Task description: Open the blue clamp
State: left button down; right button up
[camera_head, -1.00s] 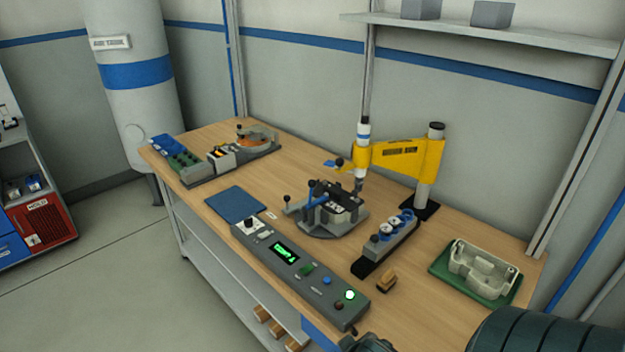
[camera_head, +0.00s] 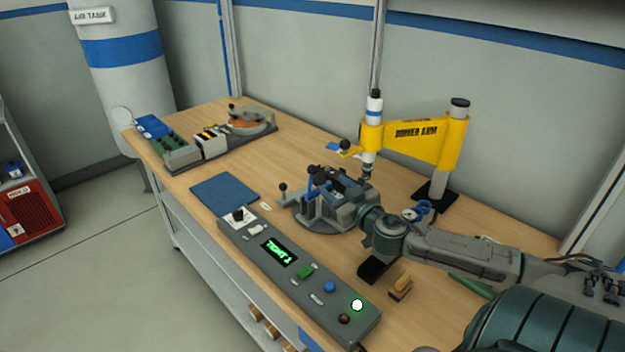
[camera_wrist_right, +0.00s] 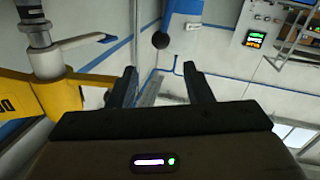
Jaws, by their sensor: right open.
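The blue clamp's lever (camera_head: 310,186) stands upright with a dark knob on top, on the left side of a grey fixture (camera_head: 318,218) in the middle of the bench. My right gripper (camera_head: 345,192) reaches in from the right at the fixture's right side. Its fingers overlap the fixture in the head view, so contact is hard to tell. In the right wrist view the jaws (camera_wrist_right: 162,85) are apart with nothing between them. My left gripper is not in view.
The yellow driver arm (camera_head: 415,140) stands just behind the fixture, close to my right arm. A control panel (camera_head: 290,270) with a green display lies in front. A blue mat (camera_head: 225,192) lies left. A wooden-handled stamp (camera_head: 400,287) lies below my forearm.

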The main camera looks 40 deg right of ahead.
aim_at(315, 171)
jog(key=w+p, duration=0.1)
jog(key=w, duration=0.2)
jog(key=w+p, duration=0.1)
jog(key=w, duration=0.2)
jog(key=w+d+p, duration=0.1)
jog(key=w+p, duration=0.1)
jog(key=w, duration=0.1)
jog(key=shift+w+d+f, duration=0.1)
jog(key=shift+w+f, duration=0.1)
jog(key=shift+w, duration=0.1)
jog(key=shift+w+d+f+p, duration=0.1)
jog(key=shift+w+p, duration=0.1)
jog(key=shift+w, duration=0.2)
jog(key=shift+w+f+p, duration=0.1)
jog(key=shift+w+p, duration=0.05)
jog(key=shift+w, duration=0.2)
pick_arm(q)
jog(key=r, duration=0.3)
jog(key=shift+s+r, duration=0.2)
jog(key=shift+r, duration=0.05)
pick_arm(e)
grip_shut()
